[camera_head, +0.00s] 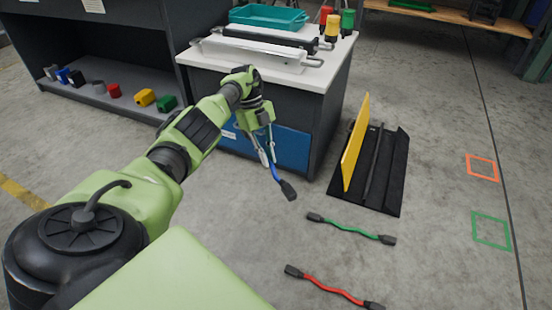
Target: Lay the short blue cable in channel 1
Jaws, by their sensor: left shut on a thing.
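A short blue cable (275,174) with a black end piece hangs from my left gripper (267,157), which is shut on it. The black end points down to the right, above the floor. The cable's other end is hidden at the fingers. A black cable protector (398,165) lies on the floor to the right of the gripper, with lengthwise channels and a yellow lid (356,142) standing up along its left part. The cable is apart from it. No channel number is readable. My right gripper is not in view.
A green cable (350,229) and a red cable (333,290) lie on the floor in front of the protector. A cabinet (325,100) with a white top stands behind my left arm. Orange (482,167) and green (491,231) squares mark the clear floor at right.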

